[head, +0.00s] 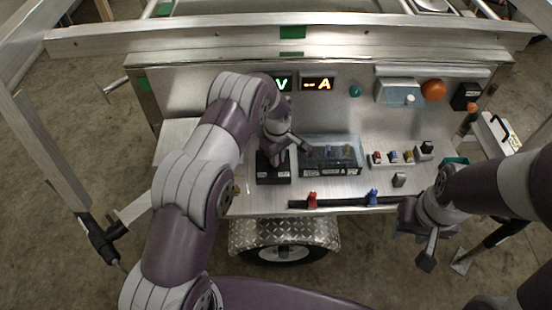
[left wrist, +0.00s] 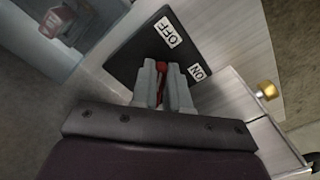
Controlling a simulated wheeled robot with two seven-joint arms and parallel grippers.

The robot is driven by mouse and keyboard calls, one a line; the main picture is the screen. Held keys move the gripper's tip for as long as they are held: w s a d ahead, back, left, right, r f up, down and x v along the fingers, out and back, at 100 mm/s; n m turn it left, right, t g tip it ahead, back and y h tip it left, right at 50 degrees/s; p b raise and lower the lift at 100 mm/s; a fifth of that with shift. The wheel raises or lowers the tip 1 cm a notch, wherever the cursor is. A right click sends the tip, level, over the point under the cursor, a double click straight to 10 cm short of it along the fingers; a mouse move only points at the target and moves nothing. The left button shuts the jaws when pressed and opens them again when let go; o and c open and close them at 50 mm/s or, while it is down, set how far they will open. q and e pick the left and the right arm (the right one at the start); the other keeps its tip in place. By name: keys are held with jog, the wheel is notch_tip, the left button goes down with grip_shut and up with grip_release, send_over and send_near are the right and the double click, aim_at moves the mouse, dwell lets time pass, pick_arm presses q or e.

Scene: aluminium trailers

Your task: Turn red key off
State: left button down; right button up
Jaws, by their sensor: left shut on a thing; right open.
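The red key (left wrist: 161,68) shows in the left wrist view between the two fingers of my left gripper (left wrist: 162,88). The gripper is shut on it. The key stands over a black plate (left wrist: 128,62) with a white OFF label (left wrist: 170,32) and a white ON label (left wrist: 198,72). The fingers hide much of the key, so I cannot tell which label it points to. In the head view the black key box (head: 273,177) sits on the trailer bench under my left gripper, and the key is hidden. My right gripper (head: 412,240) is open and empty, off the bench's front right.
A clear-covered box (head: 330,157) stands right of the key box. Red (head: 312,200) and blue (head: 373,197) clamp-like pieces sit on the front rail. Small coloured switches (head: 392,157) lie farther right. Two lit displays (head: 318,84) are on the back panel.

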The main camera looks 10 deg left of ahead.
pick_arm(q)
jog(key=shift+w+r+n, duration=0.1)
jog(key=shift+w+n, duration=0.1)
jog(key=shift+n, duration=0.3)
jog(key=c, duration=1.1)
grip_release()
notch_tip(320, 180, up, 13)
jog(key=shift+s+f+b, duration=0.1)
jog(key=shift+f+b, duration=0.05)
jog(key=shift+b, duration=0.4)
